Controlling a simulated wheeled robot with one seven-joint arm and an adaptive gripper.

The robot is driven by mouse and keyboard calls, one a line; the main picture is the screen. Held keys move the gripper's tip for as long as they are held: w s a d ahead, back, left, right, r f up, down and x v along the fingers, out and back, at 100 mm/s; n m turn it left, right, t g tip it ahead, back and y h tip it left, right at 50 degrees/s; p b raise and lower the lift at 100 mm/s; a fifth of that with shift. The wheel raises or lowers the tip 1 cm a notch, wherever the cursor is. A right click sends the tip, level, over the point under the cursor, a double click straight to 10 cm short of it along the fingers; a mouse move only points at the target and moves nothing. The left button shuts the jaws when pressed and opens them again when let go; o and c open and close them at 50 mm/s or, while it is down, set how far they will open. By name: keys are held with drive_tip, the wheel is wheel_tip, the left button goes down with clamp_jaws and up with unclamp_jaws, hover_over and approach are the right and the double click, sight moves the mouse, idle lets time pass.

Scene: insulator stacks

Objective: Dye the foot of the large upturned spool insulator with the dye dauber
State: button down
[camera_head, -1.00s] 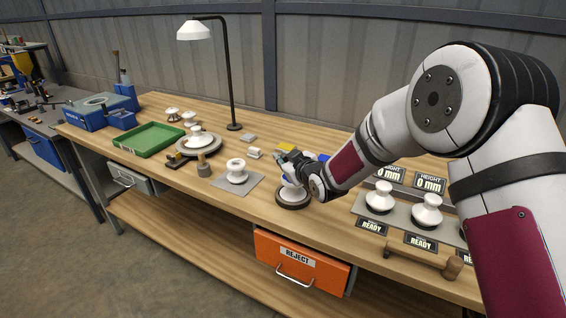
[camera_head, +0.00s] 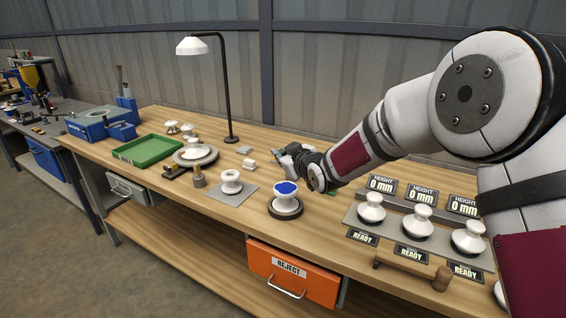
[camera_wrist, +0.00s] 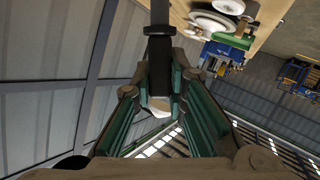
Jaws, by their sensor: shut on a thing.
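The large upturned spool insulator (camera_head: 287,205) is white and stands on a dark round base near the front of the bench. Its upward-facing top is blue (camera_head: 286,187). My gripper (camera_head: 286,152) is behind and above it in the head view, clear of it. In the wrist view my gripper (camera_wrist: 160,80) is shut on the dye dauber (camera_wrist: 159,48), whose dark shaft runs out of the top of the picture. The dauber's other end is out of view there and too small to make out in the head view.
A smaller white spool (camera_head: 231,182) stands on a grey plate to the left. Height displays (camera_head: 423,196) and several white insulators stand right. An orange reject drawer (camera_head: 292,270) is below.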

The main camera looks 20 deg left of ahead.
drive_tip(key=shift+r, duration=1.1)
